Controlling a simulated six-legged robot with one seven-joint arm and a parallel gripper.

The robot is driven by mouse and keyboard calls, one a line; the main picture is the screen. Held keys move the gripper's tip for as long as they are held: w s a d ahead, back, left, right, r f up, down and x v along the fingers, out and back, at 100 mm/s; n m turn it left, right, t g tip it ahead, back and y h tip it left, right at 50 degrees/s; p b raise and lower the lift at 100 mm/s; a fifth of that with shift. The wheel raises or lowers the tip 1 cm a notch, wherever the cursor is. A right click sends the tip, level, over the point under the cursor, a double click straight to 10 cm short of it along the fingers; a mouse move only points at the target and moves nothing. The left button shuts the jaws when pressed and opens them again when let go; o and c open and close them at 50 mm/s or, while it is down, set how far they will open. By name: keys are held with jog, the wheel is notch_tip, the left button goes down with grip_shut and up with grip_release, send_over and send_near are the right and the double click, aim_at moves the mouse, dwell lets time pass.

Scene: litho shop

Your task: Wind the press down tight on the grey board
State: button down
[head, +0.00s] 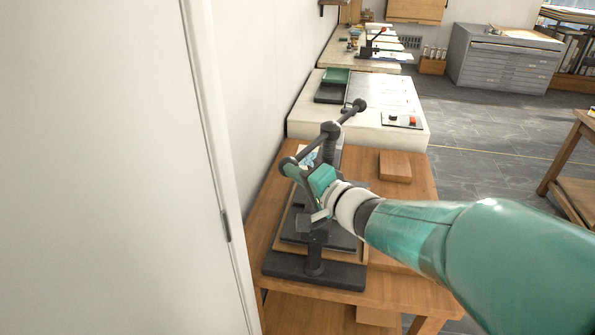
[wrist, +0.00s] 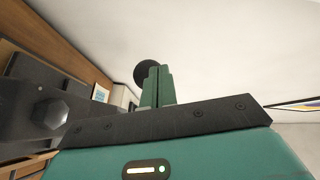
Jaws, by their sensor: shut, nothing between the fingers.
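The dark press (head: 314,271) stands on a wooden table, with a post, a heavy base and a long handle bar across its top. One ball of the bar (head: 360,105) points to the back; the near ball is largely hidden by my gripper (head: 292,170). In the wrist view my green fingers (wrist: 157,86) are together and empty, with a black ball (wrist: 146,72) just behind their tips. Whether they touch it I cannot tell. Flat layers lie under the press, partly hidden by it and my arm; I cannot tell which is the grey board.
A white door or panel (head: 105,170) stands close on the left. A wooden block (head: 395,166) lies on the table right of the press. A pale bench (head: 345,115) with a green-topped item stands behind. Open floor (head: 490,150) lies to the right.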

jog(key=shift+d, duration=0.1)
dwell(0.3)
jog(key=v, duration=1.1)
jog(key=shift+s+d, duration=0.25)
jog(key=shift+s, duration=0.1)
jog(key=shift+r, duration=0.15)
